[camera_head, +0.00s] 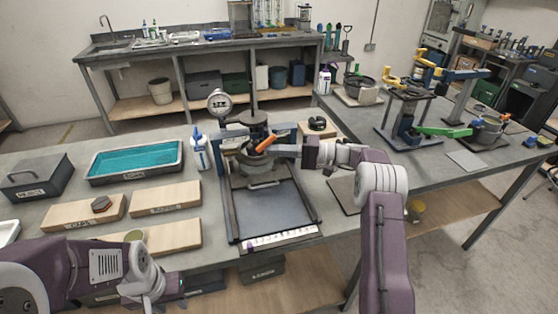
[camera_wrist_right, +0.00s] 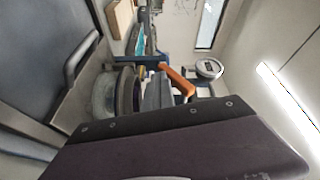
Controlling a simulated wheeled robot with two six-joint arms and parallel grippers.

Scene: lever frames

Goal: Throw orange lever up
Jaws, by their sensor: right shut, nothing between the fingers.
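The orange lever (camera_head: 265,143) is on the frame device (camera_head: 237,135) at the middle of the bench, tilted with its upper end to the right. It also shows in the right wrist view (camera_wrist_right: 177,79), just beyond my fingers. My right gripper (camera_head: 277,150) reaches in from the right, shut and empty, with its tips close beside the lever. I cannot tell whether they touch it. In the right wrist view my right gripper (camera_wrist_right: 158,92) partly covers the lever's surroundings. My left gripper (camera_head: 150,285) is low at the left, near the bench front, its fingers unclear.
A round gauge (camera_head: 219,102) stands behind the lever. A white bottle (camera_head: 200,150) and a teal-filled tray (camera_head: 136,161) stand to the left. Wooden boards (camera_head: 165,198) lie on the left bench. A side bench (camera_head: 465,160) with green and yellow handled devices stands at right.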

